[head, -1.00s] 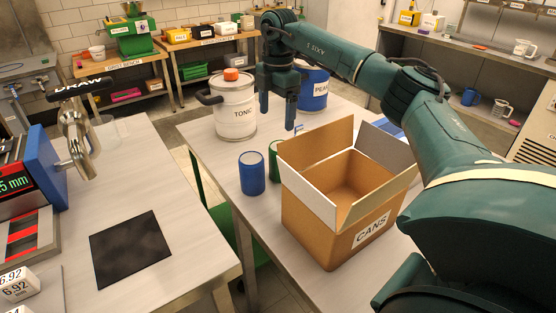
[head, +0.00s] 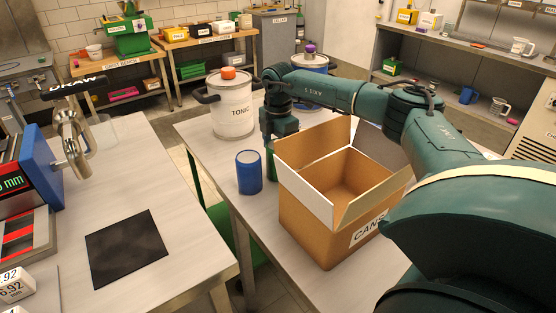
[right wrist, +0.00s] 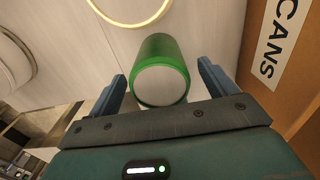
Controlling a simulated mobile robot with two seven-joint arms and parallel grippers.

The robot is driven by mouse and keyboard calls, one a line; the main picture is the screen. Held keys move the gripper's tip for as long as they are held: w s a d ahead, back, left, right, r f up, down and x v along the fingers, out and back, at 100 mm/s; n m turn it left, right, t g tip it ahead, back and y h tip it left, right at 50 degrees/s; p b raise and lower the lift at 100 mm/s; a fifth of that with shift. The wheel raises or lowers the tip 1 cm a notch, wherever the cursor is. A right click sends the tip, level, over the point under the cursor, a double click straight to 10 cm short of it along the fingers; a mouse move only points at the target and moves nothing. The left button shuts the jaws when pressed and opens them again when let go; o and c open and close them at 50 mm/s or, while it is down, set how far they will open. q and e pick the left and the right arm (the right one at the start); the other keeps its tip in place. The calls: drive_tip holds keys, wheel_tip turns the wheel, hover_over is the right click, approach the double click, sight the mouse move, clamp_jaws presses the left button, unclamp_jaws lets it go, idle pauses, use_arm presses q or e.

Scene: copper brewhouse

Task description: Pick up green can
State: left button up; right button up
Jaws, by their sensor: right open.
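The green can (head: 270,164) stands on the table just left of the cardboard box, mostly hidden behind my right gripper and the box flap in the head view. In the right wrist view the green can (right wrist: 155,48) shows its pale end and green side between the two fingers. My right gripper (right wrist: 162,72) is open, with one finger on each side of the can and visible gaps to it. In the head view my right gripper (head: 279,140) points down at the can. My left gripper is not in view.
The open box (head: 315,225) labelled CANS stands right beside the can. A blue can (head: 249,173) stands to the left. The TONIC container (head: 231,108) and a blue container (head: 312,90) stand behind. A black mat (head: 126,248) lies on the left counter.

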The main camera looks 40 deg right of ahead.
drive_tip(key=shift+f, duration=0.75)
drive_tip(key=shift+c, duration=0.3)
drive_tip(key=c, duration=1.2)
